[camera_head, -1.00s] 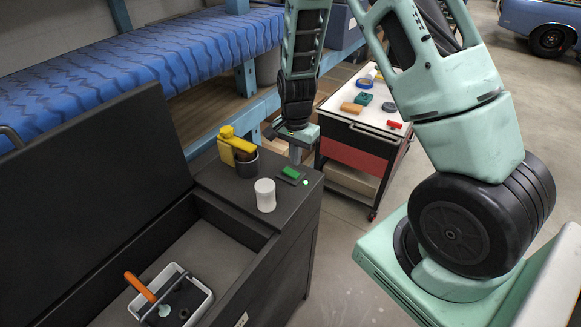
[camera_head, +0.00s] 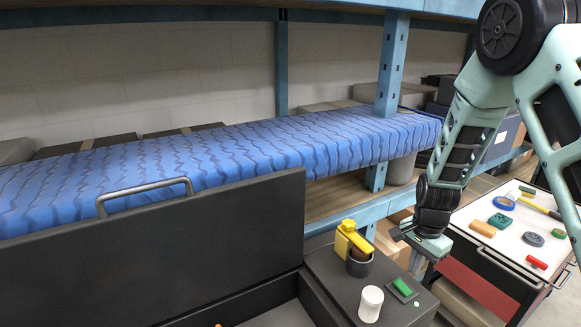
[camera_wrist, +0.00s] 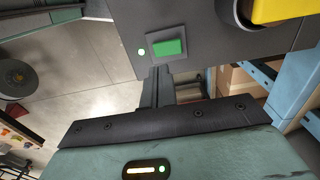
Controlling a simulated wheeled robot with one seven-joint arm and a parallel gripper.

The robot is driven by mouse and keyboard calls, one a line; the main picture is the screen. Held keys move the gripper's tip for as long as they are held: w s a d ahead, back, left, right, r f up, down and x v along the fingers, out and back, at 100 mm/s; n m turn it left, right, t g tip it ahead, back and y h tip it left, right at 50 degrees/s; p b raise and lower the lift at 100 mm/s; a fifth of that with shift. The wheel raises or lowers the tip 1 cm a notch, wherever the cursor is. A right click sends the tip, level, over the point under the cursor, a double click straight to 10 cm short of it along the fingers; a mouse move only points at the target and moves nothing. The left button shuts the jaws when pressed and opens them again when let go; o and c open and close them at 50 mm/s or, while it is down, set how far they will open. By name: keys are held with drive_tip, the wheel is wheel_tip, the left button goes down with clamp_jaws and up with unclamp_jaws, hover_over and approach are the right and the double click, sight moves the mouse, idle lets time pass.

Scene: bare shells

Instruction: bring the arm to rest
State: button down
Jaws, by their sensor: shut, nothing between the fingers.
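My gripper (camera_head: 417,264) hangs at the end of my pale green arm in the head view, just behind and right of the dark cabinet's top. Its fingers are shut with nothing between them. In the wrist view the grey fingers (camera_wrist: 158,88) lie together, beyond the pale green gripper body. The cabinet top (camera_head: 335,278) carries a green button on a plate (camera_head: 402,287), which also shows in the wrist view (camera_wrist: 168,47). I cannot tell the exact gap between fingers and cabinet edge.
A white cylinder (camera_head: 371,304) and a dark cup (camera_head: 359,264) with a yellow item stand on the cabinet. Its lid (camera_head: 150,255) is raised. A blue-covered shelf (camera_head: 250,145) runs behind. The tool cart (camera_head: 480,238) stands right, carrying several small items.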

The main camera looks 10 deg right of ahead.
drive_tip(key=s+a+r+n+b, duration=0.1)
drive_tip(key=a, duration=0.2)
drive_tip(key=s+a+r+n+b, duration=0.1)
drive_tip(key=a+n, duration=0.1)
drive_tip(key=a, duration=0.2)
drive_tip(key=s+a+r+n+y+b, duration=0.1)
drive_tip(key=a+n, duration=0.1)
drive_tip(key=a, duration=0.2)
drive_tip(key=shift+a+b, duration=0.1)
drive_tip(key=shift+b, duration=0.25)
drive_tip(key=s+a+r+n+b, duration=0.2)
drive_tip(key=s+a+n+b, duration=0.1)
drive_tip(key=s+a+n, duration=0.3)
drive_tip(key=s+a+r+n+b, duration=0.2)
drive_tip(key=s+a+n, duration=0.5)
drive_tip(key=s, duration=0.8)
drive_tip(key=n+b, duration=0.1)
drive_tip(key=n, duration=0.2)
drive_tip(key=shift+s+a+r+n+b, duration=0.15)
drive_tip(key=shift+r+n+b, duration=0.1)
drive_tip(key=shift+n+b, duration=0.15)
